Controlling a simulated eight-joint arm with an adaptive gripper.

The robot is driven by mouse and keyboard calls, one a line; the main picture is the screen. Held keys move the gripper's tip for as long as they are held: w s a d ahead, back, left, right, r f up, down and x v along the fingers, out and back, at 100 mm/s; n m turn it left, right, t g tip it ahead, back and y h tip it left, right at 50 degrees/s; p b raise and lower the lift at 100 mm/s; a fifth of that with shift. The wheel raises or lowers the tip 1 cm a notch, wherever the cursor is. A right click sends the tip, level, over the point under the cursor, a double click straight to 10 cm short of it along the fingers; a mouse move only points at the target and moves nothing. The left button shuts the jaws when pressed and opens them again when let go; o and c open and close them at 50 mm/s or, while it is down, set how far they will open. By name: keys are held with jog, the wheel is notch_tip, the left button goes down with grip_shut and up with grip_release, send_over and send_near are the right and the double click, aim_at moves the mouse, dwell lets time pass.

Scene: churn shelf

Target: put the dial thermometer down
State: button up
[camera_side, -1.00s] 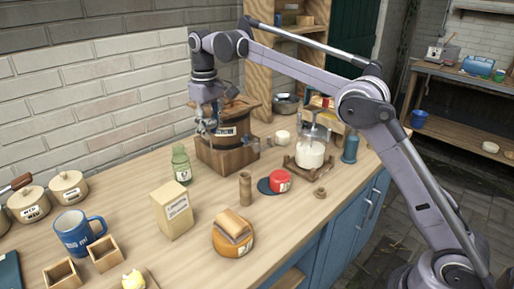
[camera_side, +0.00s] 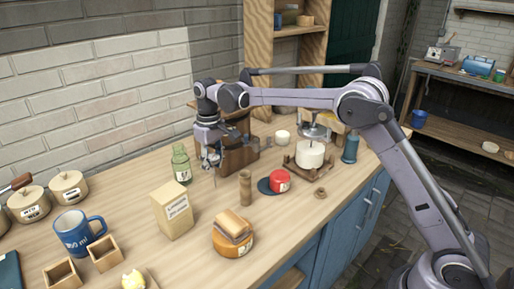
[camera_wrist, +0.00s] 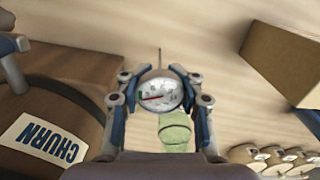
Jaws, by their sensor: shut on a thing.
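The dial thermometer (camera_wrist: 160,93) is held between the fingers of my gripper (camera_wrist: 160,100) in the wrist view. Its round white face with a red needle looks at the camera, and its thin stem points away from it. In the side view my gripper (camera_side: 211,158) is above the worktop, just right of the green bottle (camera_side: 181,164) and in front of the churn (camera_side: 240,140). The thermometer is too small to make out clearly there. I cannot tell whether its stem touches the wood.
The churn, labelled CHURN (camera_wrist: 42,137), is close on the left in the wrist view. The bottle (camera_wrist: 175,132) is close by below the dial. Bare worktop (camera_side: 212,200) lies between carton and cylinder.

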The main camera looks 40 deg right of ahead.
jog(key=shift+f, duration=0.45)
jog(key=shift+f, duration=0.15)
jog(key=o, duration=1.2)
